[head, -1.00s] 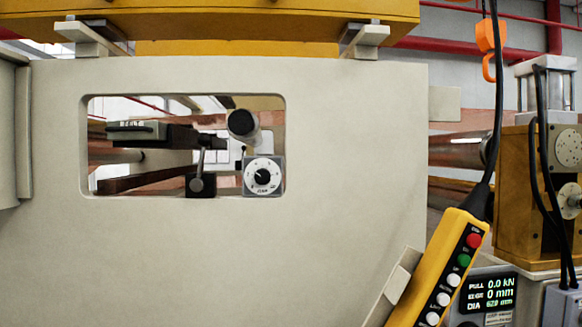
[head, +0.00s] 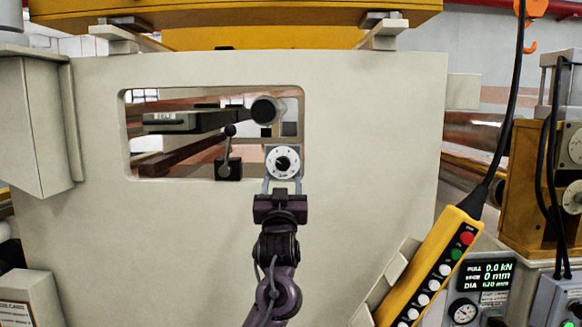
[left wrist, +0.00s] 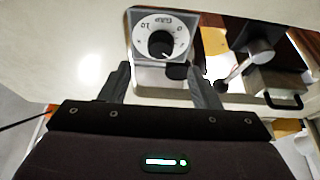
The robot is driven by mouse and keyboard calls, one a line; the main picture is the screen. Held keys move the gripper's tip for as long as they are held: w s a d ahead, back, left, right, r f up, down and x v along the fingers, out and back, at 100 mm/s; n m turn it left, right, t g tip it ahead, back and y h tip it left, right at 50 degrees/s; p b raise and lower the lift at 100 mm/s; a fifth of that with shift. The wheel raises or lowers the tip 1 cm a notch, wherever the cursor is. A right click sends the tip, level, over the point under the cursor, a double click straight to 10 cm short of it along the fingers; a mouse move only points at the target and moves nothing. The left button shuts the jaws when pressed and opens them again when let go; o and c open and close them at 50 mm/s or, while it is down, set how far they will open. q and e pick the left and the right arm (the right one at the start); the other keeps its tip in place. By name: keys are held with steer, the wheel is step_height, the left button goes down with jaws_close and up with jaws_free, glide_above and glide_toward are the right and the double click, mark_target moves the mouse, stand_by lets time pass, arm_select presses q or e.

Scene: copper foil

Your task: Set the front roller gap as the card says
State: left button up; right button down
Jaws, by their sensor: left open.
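A dial with a white scale face and a black centre knob (head: 283,162) sits at the lower right of the window in the pale panel. It also shows in the left wrist view, upside down (left wrist: 160,43). My left gripper (head: 283,184) is open just below the dial in the head view, its fingers pointing at it. In the left wrist view its two fingers (left wrist: 160,75) stand apart either side of the dial's near edge, with nothing between them gripped. The dial's exact reading is too small to tell. I cannot make out a readable card. My right gripper is not in view.
A ball-topped lever (head: 229,150) stands left of the dial, and a dark round-ended cylinder (head: 267,110) is above it. The window edge (head: 175,181) surrounds them. A yellow button pendant (head: 432,268) hangs at right, beside a display (head: 487,275) reading 0.0 kN and 0 mm.

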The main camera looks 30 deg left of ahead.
mark_target(285, 167)
arm_select(q)
steer(key=p+x, duration=0.3)
steer(key=x, duration=0.3)
steer(key=shift+w+a+p, duration=0.15)
steer(key=shift+w+p, duration=0.05)
steer(key=shift+p, duration=0.1)
steer(key=shift+w+a, duration=0.15)
steer(key=shift+w, duration=0.1)
steer(key=c, duration=1)
steer(key=shift+f+n+g+y+b, duration=0.2)
steer(key=shift+n+g+y+b, duration=0.1)
steer(key=shift+n+b, duration=0.6)
steer(key=n, duration=0.1)
steer(key=n+g+y+b, duration=0.1)
steer(key=n, duration=0.1)
steer(key=n+b, duration=0.1)
steer(key=shift+w+d+n+g+y, duration=0.2)
steer(key=shift+d+n+g+y, duration=0.1)
steer(key=shift+n, duration=0.1)
steer(key=n+g+y+b, duration=0.1)
steer(key=n, duration=0.2)
steer(key=shift+r+n+g+b, duration=0.15)
steer(key=shift+n+g+b, duration=0.15)
steer(key=shift+g, duration=0.1)
steer(key=shift+w+d+r+n+g+y+b, duration=0.15)
steer(key=shift+n+g, duration=0.3)
steer(key=shift+n, duration=0.55)
steer(key=shift+s+a+r+n+g+y+b, duration=0.1)
steer(key=shift+n+g+y+b, duration=0.25)
steer(key=shift+n, duration=0.95)
